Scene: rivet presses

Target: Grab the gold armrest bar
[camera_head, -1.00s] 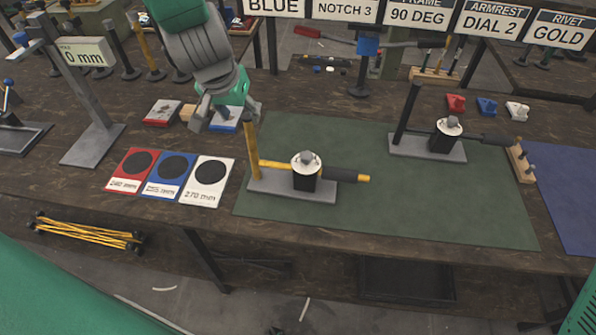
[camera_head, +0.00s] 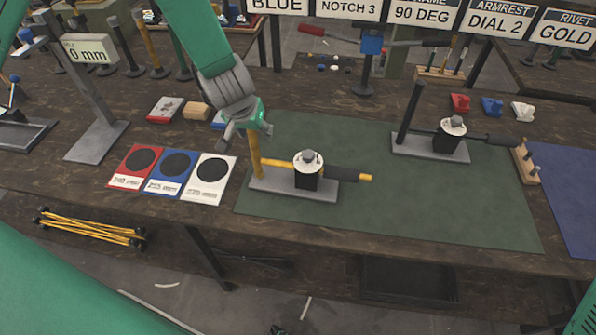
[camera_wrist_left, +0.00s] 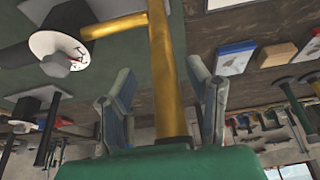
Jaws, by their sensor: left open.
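A gold bar assembly stands on a grey base plate (camera_head: 278,191) on the green mat. It has a gold upright bar (camera_head: 256,160) at the left and a horizontal gold bar with a black grip (camera_head: 342,174). A white dial on a black block (camera_head: 308,165) sits at its middle. My left gripper (camera_head: 248,135) is open at the top of the upright. In the left wrist view, the gold upright (camera_wrist_left: 165,70) runs between the two spread fingers (camera_wrist_left: 160,90). My right gripper is not in view.
A similar black assembly (camera_head: 430,147) stands at the mat's right. Red, blue and white cards (camera_head: 210,172) lie left of the base plate. A grey post with a sign (camera_head: 90,110) stands further left. The front of the green mat (camera_head: 400,210) is clear.

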